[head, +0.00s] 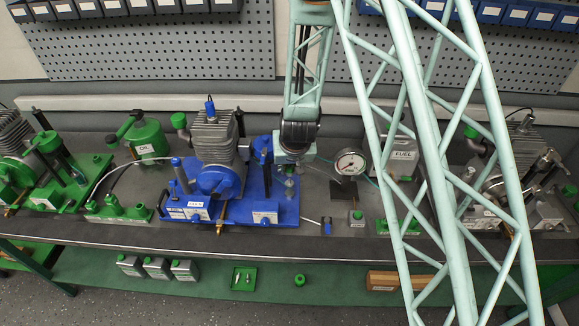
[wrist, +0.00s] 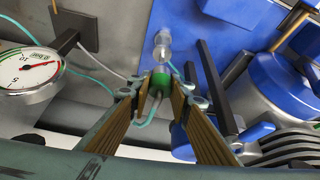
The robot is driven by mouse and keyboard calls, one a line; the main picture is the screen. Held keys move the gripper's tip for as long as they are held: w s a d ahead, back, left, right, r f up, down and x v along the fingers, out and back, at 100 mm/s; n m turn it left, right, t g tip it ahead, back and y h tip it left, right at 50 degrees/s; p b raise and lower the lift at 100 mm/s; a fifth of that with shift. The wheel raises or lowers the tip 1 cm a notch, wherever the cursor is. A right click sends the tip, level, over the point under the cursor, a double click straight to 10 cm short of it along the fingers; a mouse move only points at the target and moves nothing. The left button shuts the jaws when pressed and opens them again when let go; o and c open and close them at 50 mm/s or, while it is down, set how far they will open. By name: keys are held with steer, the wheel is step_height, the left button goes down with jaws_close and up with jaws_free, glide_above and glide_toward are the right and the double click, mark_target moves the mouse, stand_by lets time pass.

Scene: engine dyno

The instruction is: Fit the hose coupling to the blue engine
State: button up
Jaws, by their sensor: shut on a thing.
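The blue engine (head: 222,178) stands on its blue base plate on the bench, left of centre, with a grey finned cylinder on top. My gripper (head: 289,168) is low over the right end of that plate. In the wrist view my gripper (wrist: 160,88) is shut on the hose coupling (wrist: 160,79), which has a green band. A clear cylindrical piece (wrist: 162,45) shows just beyond the band; I cannot tell whether it belongs to the coupling or stands on the plate. A thin teal hose (wrist: 95,69) shows beside the fingers. Contact with the engine cannot be made out.
A round pressure gauge (head: 349,162) stands right of my gripper. A dark upright post (wrist: 212,85) on the blue engine is close beside the fingers. A green oil can (head: 146,139) stands left of the engine, a FUEL can (head: 400,155) to the right.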

steer(key=shift+f, duration=0.65)
steer(key=shift+f+b, duration=1.65)
steer(key=shift+b, duration=0.7)
stand_by(2.6)
steer(key=o, duration=0.9)
steer(key=shift+o, duration=0.3)
steer(key=o, duration=0.4)
steer(key=shift+o, duration=0.2)
steer(key=shift+r, duration=0.15)
steer(key=shift+r+p, duration=2.4)
steer(key=shift+r, duration=1)
